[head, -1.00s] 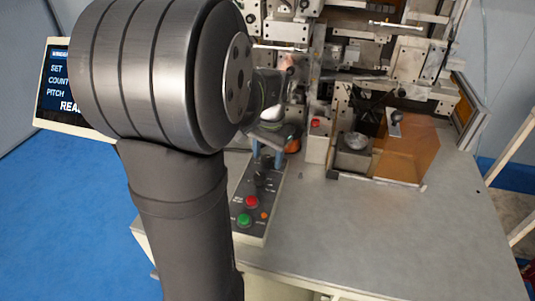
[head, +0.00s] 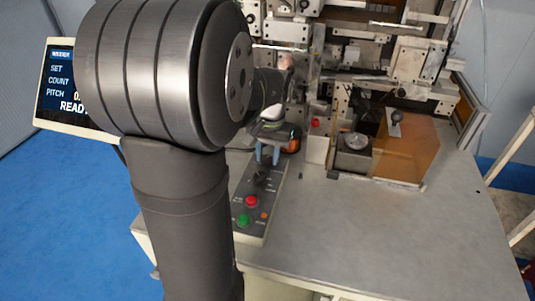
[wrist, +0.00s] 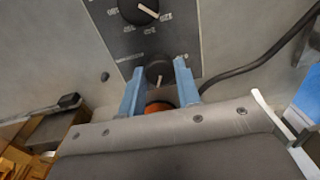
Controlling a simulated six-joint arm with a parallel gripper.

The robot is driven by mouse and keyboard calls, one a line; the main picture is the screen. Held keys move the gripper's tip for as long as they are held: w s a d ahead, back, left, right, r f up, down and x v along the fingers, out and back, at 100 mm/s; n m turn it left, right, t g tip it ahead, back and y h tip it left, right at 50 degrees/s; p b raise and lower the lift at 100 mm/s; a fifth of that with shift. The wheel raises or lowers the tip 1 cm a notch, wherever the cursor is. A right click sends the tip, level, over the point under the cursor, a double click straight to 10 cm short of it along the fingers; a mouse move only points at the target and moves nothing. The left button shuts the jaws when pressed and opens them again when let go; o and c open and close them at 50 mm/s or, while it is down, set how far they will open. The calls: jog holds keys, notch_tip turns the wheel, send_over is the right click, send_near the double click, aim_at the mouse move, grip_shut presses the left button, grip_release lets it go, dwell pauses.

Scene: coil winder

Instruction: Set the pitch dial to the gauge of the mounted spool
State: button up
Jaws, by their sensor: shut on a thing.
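My gripper (wrist: 158,78) has blue fingers on either side of a dark round dial (wrist: 158,71) on the control panel (wrist: 120,45), shut on it. I take it for the pitch dial; its label is too small to read. A pale pointer mark shows on it. In the head view, my gripper (head: 268,154) points down over the far end of the panel (head: 243,228), hiding the held dial. An orange round thing (head: 292,146), perhaps the mounted spool, is partly hidden behind my gripper. Its gauge cannot be read.
A second dial (wrist: 138,9) with a white pointer sits on the panel. Red (head: 251,202) and green (head: 244,220) buttons are nearer me. The display (head: 65,90), partly hidden by my arm, reads SET, COUNT, PITCH. Winder machinery stands behind; the table's right side is clear.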

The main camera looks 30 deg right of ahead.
aim_at(271, 157)
jog(key=n, duration=0.5)
dwell(0.6)
jog(key=o, duration=1)
jog(key=shift+c, duration=0.2)
notch_tip(271, 157, up, 18)
jog(key=d, duration=0.1)
jog(key=shift+s+f, duration=0.15)
jog(key=shift+f, duration=0.1)
jog(key=f, duration=1.1)
jog(key=a+f, duration=0.1)
jog(key=f, duration=0.5)
jog(key=shift+f, duration=0.25)
